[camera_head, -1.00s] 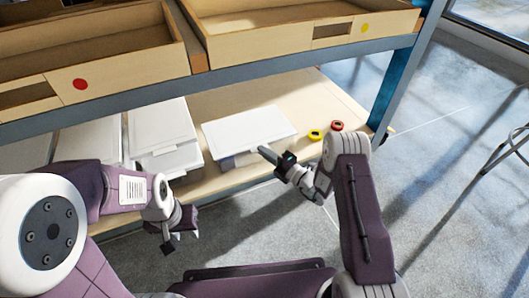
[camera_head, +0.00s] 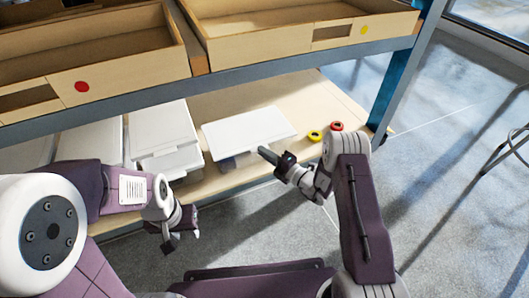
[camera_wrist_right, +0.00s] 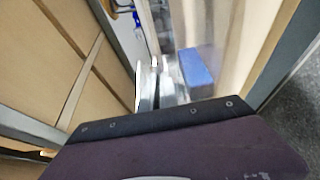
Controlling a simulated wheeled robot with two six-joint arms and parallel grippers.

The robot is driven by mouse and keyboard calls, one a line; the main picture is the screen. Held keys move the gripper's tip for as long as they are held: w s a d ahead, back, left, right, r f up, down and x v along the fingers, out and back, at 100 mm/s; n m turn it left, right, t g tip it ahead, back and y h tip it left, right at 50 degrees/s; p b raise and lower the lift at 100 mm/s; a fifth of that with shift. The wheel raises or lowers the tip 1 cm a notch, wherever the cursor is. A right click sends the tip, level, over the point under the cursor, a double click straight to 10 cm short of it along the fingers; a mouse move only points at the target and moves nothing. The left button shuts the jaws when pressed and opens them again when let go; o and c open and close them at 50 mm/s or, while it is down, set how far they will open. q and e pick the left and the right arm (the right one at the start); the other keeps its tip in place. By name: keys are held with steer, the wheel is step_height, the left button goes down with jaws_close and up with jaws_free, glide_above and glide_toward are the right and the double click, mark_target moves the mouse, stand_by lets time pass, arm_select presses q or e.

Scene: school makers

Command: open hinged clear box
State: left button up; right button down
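A clear box with a flat white lid (camera_head: 250,128) sits on the lower shelf in the head view. Part of its clear front wall (camera_head: 228,163) shows under the lid. My right gripper (camera_head: 268,155) is at the lid's front edge, near its middle; I cannot tell whether it touches. In the right wrist view its metal fingers (camera_wrist_right: 152,85) are close together beside the clear wall, and a blue thing (camera_wrist_right: 195,67) shows through it. Whether they are shut or grip the lid is unclear. My left gripper (camera_head: 181,238) is open and empty, in front of the shelf.
White-lidded boxes (camera_head: 163,127) stand to the left on the lower shelf (camera_head: 312,92). A yellow roll (camera_head: 315,136) and a red roll (camera_head: 337,126) lie to the right. Wooden trays (camera_head: 305,25) fill the shelf above. A blue upright (camera_head: 390,85) bounds the right side.

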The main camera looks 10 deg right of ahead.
steer(key=w+a+r+m+g+h+p, duration=0.1)
steer(key=w+r+g+p, duration=0.3)
steer(key=r+p, duration=0.9)
steer(key=shift+w+a+r+m+h+p, duration=0.3)
steer(key=shift+h+p, duration=0.6)
steer(key=shift+p, duration=3)
steer(key=shift+s+d+r, duration=0.1)
